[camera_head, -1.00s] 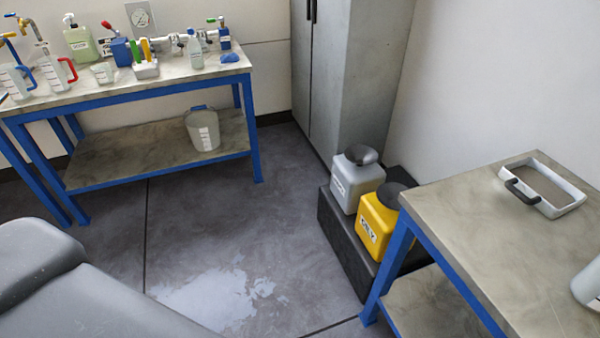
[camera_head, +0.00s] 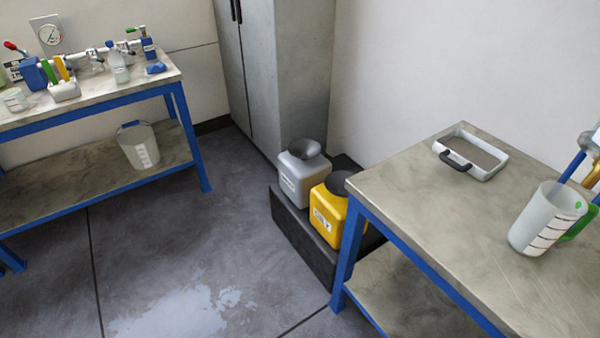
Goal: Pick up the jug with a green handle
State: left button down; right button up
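A translucent white jug (camera_head: 540,222) with dark measuring marks stands on the right workbench (camera_head: 425,215), near the right edge of the view. Its green handle (camera_head: 582,222) is on its right side and is partly cut off by the picture edge. A blue rod-like part leans above the jug's rim; whether it stands in the jug or behind it I cannot tell. Neither of my grippers shows in the head view.
Grey (camera_head: 300,180) and yellow (camera_head: 328,211) containers stand on a low black platform (camera_head: 303,236). Another bench (camera_head: 90,105) carries several items. The floor between is open, with a pale patch.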

aim_at(555, 206)
jog(key=z, duration=1.6)
jog(key=l, duration=2.6)
jog(key=k+z, duration=0.05)
